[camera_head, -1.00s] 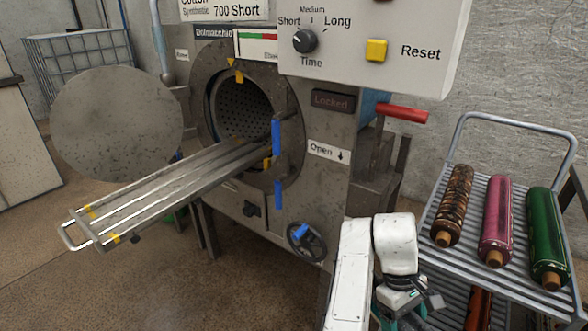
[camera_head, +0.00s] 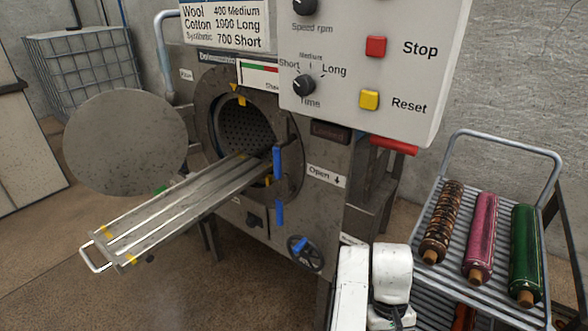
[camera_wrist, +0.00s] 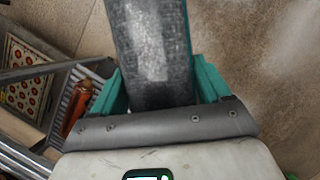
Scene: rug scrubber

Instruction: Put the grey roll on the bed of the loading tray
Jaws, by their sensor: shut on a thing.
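The grey roll (camera_wrist: 150,45) fills the upper middle of the wrist view. My gripper (camera_wrist: 158,85) is shut on it, with a teal finger on each side. The roll's far end runs out of the frame. The loading tray (camera_head: 180,207) sticks out to the left from the machine's round opening in the head view. Its bed shows bare, with yellow marks near the handle end. In the head view my arm is at the bottom, right of the tray; the gripper and roll are hidden there.
The round door (camera_head: 125,143) stands open left of the drum opening (camera_head: 248,130). A control panel (camera_head: 375,60) overhangs the machine. A cart (camera_head: 460,172) at right bears a patterned roll (camera_head: 442,222), a pink roll (camera_head: 481,238) and a green roll (camera_head: 525,255). Floor is clear below the tray.

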